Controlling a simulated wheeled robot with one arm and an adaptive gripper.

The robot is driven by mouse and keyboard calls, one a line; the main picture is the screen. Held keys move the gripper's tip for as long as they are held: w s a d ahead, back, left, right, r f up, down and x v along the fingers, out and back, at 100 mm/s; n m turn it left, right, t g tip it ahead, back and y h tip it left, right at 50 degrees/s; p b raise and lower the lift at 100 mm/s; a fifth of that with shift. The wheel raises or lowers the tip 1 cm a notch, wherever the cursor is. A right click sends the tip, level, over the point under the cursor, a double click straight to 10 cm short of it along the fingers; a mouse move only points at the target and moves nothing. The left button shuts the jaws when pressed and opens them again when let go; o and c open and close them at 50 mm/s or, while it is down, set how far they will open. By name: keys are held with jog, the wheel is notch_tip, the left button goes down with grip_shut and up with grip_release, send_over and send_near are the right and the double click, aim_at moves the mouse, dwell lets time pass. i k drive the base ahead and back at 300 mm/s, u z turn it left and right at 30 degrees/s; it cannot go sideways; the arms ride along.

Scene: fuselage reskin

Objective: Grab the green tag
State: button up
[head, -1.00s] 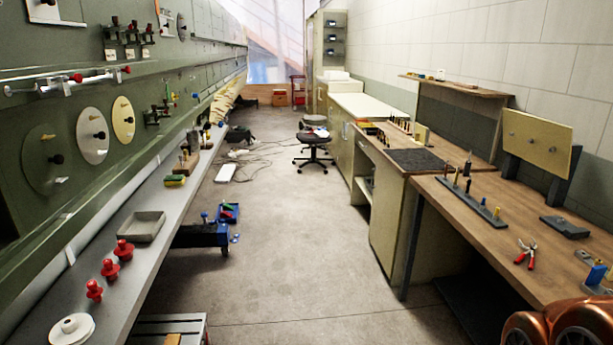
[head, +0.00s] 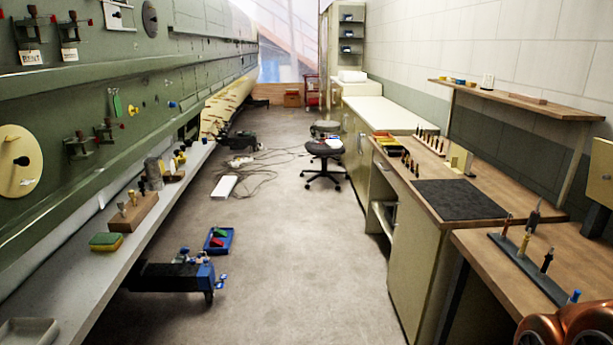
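A small green tag (head: 116,103) hangs on the green fuselage panel (head: 190,84) at the left in the head view. It is a narrow upright strip above the long grey ledge. Clamps and small fittings are on the panel around it. It hangs clear of them, with nothing covering it. My gripper is not in view. A copper-coloured part of my own arm shows at the bottom right corner.
The grey ledge (head: 62,282) on the left carries a green and yellow sponge (head: 105,241) and a wooden block (head: 134,212). The workbench (head: 455,203) lines the right. Open floor (head: 275,270) lies between; a chair (head: 323,152) and cables are farther on.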

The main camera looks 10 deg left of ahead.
aim_at(116, 101)
jog(key=u, duration=0.2)
jog(key=i, duration=1.75)
jog(key=u, duration=1)
jog(key=i, duration=1.1)
jog(key=u, duration=1.75)
jog(key=i, duration=0.7)
jog(key=u, duration=0.5)
